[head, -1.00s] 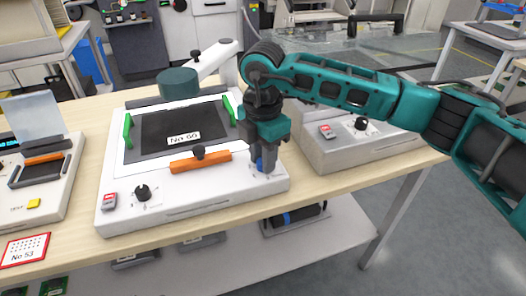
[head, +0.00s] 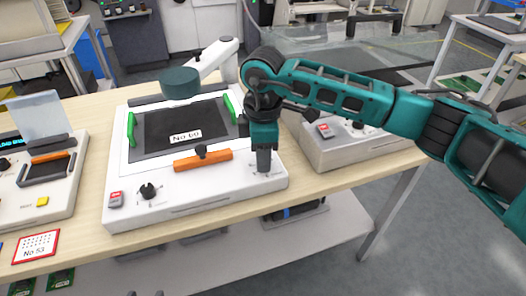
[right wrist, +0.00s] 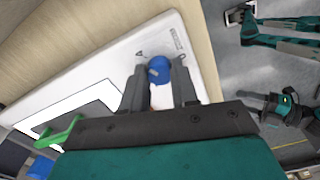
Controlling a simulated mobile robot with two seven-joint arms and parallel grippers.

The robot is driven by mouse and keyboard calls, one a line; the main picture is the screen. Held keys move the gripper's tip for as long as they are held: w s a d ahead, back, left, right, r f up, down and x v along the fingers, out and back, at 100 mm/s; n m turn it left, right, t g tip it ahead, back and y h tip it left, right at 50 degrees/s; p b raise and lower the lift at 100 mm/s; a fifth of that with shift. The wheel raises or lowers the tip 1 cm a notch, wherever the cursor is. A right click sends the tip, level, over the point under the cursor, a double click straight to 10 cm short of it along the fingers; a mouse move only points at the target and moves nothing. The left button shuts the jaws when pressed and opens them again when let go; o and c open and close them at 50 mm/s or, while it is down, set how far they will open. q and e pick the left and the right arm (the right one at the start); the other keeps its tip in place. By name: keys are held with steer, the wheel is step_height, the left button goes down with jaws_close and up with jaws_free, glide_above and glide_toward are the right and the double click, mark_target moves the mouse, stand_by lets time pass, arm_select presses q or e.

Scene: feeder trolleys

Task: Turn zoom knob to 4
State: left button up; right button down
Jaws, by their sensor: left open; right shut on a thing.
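The blue knob (right wrist: 159,70) sits near the front right corner of the white device (head: 190,205) marked No 60. In the right wrist view it is between the two fingers of my right gripper (right wrist: 159,88), which is shut on it. Small marks lie around the knob; I cannot read them surely. In the head view my right gripper (head: 264,170) points straight down at that corner and hides the knob. My left gripper (head: 146,294) shows only as two dark, spread fingertips at the bottom edge, with nothing between them.
The device also carries a black knob (head: 148,191), a red switch (head: 115,200), an orange bar (head: 203,161), green handles (head: 131,130) and a dark green cylinder (head: 180,83). Another white device (head: 325,152) stands close on the right, and one (head: 50,205) on the left.

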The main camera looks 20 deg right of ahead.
stand_by(0.4)
steer(key=c, duration=1.3)
jaws_free()
steer(key=o, duration=0.4)
steer(key=shift+o, duration=0.2)
steer(key=shift+r, duration=0.15)
step_height(320, 180, up, 13)
steer(key=shift+p, duration=0.45)
steer(key=shift+f, duration=0.2)
